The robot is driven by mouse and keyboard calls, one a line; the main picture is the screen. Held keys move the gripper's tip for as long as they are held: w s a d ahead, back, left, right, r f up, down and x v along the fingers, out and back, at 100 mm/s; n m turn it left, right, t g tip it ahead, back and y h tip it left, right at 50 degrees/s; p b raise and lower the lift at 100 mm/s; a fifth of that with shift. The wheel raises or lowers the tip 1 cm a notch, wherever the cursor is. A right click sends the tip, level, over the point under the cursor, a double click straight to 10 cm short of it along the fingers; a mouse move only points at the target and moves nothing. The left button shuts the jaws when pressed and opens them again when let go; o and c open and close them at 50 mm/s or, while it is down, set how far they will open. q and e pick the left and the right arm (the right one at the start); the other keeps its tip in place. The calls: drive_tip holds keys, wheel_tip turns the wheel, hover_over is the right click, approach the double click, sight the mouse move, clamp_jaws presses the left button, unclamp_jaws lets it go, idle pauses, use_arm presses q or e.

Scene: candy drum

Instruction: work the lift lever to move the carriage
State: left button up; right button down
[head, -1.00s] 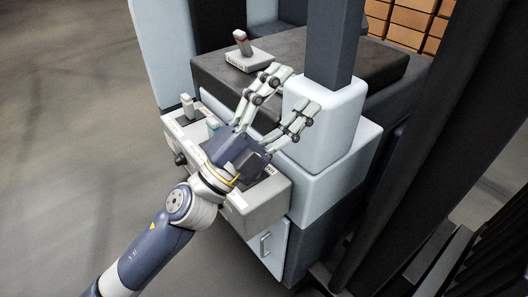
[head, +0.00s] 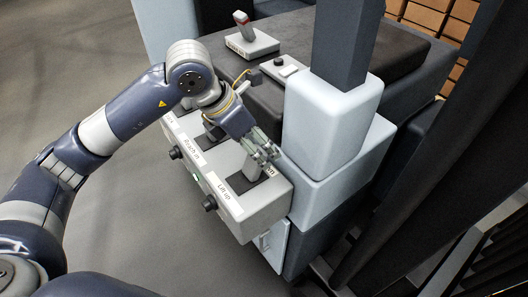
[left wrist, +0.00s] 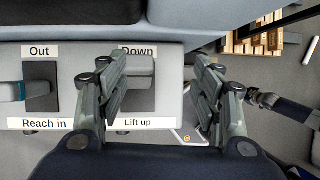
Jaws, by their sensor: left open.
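The lift lever (head: 251,166) stands on the grey control box, by the "Lift up" label. In the left wrist view the lever's grey handle (left wrist: 140,66) lies between the "Down" and "Lift up" labels, over a dark slot. My left gripper (head: 268,152) is over the lever's top in the head view. In the left wrist view its fingers (left wrist: 162,92) are spread, with the handle between them, close to the left finger, which hides part of it. I cannot tell whether they touch. A dark arm part, which looks like my right gripper (left wrist: 262,98), shows at the right. I cannot make out the carriage.
Black knobs (head: 210,203) line the box front. A pale post base (head: 325,120) stands close right of my gripper. Open floor (head: 80,70) lies left.

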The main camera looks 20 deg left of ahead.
sight(254, 163)
use_arm(q)
drive_tip(key=a, duration=0.1)
drive_tip(key=w+a+y, duration=0.1)
drive_tip(key=shift+a, duration=0.3)
drive_tip(key=p+x, duration=0.3)
drive_tip(key=x, duration=0.6)
drive_tip(key=shift+w, duration=0.1)
drive_tip(key=shift+p+x, duration=0.35)
drive_tip(key=shift+x, duration=0.4)
